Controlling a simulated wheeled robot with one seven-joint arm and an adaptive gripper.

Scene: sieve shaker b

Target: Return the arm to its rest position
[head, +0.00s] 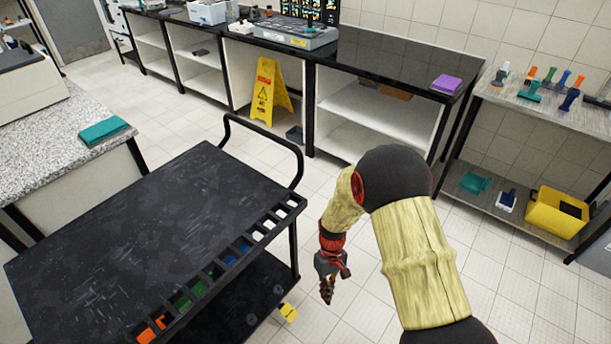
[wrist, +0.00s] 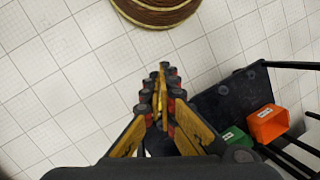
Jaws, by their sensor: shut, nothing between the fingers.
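My arm (head: 423,262) reaches forward at the right of the cart in the head view, bent at the elbow, with its forearm hanging down. My gripper (head: 327,295) points down over the tiled floor, beside the cart's right end. In the wrist view my gripper (wrist: 162,75) has its fingers together with nothing between them. The fingers are apart from the cart and from every other object.
A black cart (head: 120,225) with coloured bins along its edge stands at left. A yellow floor sign (head: 268,92) stands before the dark bench (head: 385,60). A shelf at right holds a yellow bucket (head: 557,212). Tiled floor between is free.

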